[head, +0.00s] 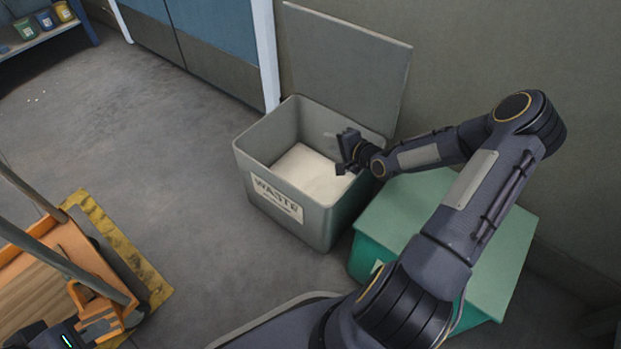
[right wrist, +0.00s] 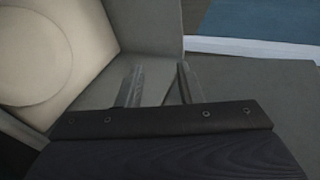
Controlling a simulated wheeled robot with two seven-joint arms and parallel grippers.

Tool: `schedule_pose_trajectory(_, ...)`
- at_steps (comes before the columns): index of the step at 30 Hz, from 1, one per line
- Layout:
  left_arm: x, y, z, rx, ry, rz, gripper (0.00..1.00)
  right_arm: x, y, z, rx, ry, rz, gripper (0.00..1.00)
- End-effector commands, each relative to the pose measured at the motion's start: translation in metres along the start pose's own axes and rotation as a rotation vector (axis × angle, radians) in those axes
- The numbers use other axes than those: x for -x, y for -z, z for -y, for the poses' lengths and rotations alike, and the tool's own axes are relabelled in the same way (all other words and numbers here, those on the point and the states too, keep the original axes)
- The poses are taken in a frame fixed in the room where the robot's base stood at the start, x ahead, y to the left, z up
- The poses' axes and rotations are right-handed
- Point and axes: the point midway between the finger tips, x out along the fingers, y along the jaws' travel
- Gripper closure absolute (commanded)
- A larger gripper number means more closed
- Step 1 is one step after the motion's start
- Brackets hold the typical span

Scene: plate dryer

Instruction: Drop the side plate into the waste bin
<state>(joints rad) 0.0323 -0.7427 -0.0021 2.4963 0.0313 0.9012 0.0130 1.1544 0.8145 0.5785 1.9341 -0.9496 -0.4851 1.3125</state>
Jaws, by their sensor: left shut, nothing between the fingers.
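The grey waste bin (head: 243,172) stands open against the wall, its lid (head: 350,65) tilted up behind it and a "WASTE" label on its front. A pale round disc (right wrist: 35,50), which looks like the side plate, lies flat on the bin's light floor in the right wrist view. My right gripper (head: 343,155) is over the right part of the bin, its two fingers apart and empty; they also show in the right wrist view (right wrist: 158,88). My left gripper (head: 62,338) is only partly seen at the lower left edge, shut, beside an orange bracket.
A green box (head: 430,215) stands right of the bin, under my right arm. A wooden and orange cart (head: 60,270) is at the lower left by a yellow floor strip. A shelf with small tubs (head: 45,25) is at the far left. The floor between is clear.

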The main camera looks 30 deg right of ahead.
Motion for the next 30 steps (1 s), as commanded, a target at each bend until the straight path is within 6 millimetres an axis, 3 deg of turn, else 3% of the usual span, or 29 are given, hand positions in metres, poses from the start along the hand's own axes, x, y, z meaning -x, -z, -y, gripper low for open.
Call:
schedule_pose_trajectory(15, 0.032, 0.016, -0.015, 0.0, 0.0, 0.0, 1.0, 0.071, 0.001, 0.003, 0.001, 0.001, -0.002, 0.67)
schedule_pose_trajectory(30, 0.033, 0.017, -0.015, 0.0, 0.0, 0.0, 1.0, 0.078, 0.0, 0.001, 0.001, 0.003, 0.0, 0.67)
